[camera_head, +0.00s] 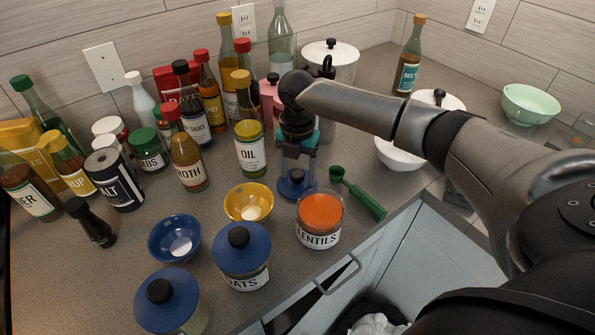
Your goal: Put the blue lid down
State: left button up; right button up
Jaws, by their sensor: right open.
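A blue lid (296,191) with a dark knob is behind the lentils jar and appears to lie flat on the counter. My right gripper (297,172) points down directly over it, with its fingers around or just above the knob; they are open. The fingers hide part of the lid, so exact contact cannot be told. The lentils jar (319,237) stands uncovered, its orange contents showing. My left gripper is not in view.
A yellow bowl (249,202) and a green scoop (358,193) flank the lid. The oats jar (242,270) and another jar (167,308) have blue lids on. A blue bowl (175,240) is left. An oil bottle (249,150) and several others crowd behind.

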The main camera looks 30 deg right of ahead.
aim_at(297, 173)
notch_tip(297, 173, up, 12)
jog(key=p, duration=0.1)
jog(key=shift+r+p, duration=0.15)
jog(key=shift+p, duration=0.2)
dwell(0.4)
